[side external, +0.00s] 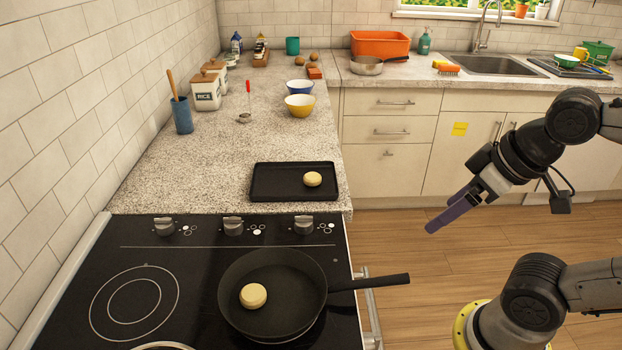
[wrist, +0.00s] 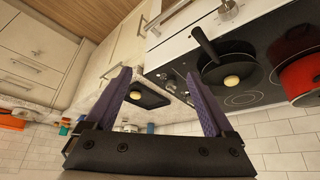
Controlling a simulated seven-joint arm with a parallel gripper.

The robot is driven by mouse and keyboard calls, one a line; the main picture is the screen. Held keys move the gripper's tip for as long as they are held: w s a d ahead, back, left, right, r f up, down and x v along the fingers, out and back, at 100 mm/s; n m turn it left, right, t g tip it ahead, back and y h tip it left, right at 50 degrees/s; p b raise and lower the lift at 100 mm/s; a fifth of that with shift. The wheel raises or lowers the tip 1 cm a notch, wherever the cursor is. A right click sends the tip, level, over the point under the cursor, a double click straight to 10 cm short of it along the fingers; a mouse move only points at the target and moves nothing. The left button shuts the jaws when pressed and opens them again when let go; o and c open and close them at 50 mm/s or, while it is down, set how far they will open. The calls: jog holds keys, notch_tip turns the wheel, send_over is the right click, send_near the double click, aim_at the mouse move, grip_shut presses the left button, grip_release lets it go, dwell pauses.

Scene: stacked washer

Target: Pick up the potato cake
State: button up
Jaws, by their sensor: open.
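Two pale round cakes are in view, and I cannot tell which is the potato cake. One cake (side external: 313,179) lies on the black tray (side external: 270,186) on the counter. The other cake (side external: 253,295) lies in the black frying pan (side external: 290,268) on the stove. In the wrist view, the tray cake (wrist: 135,95) and the pan cake (wrist: 231,82) both show beyond my fingers. My gripper (side external: 432,228) is open and empty, with purple fingers, in the air right of the counter and stove. It also shows in the wrist view (wrist: 160,74).
The pan's handle (side external: 370,282) sticks out past the stove's right edge. A red pot (wrist: 302,78) stands on the stove. Yellow (side external: 299,105) and blue (side external: 299,88) bowls, a ladle (side external: 246,118) and jars (side external: 207,92) stand farther back. The counter left of the tray is clear.

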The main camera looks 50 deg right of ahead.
jog(key=shift+o, duration=0.5)
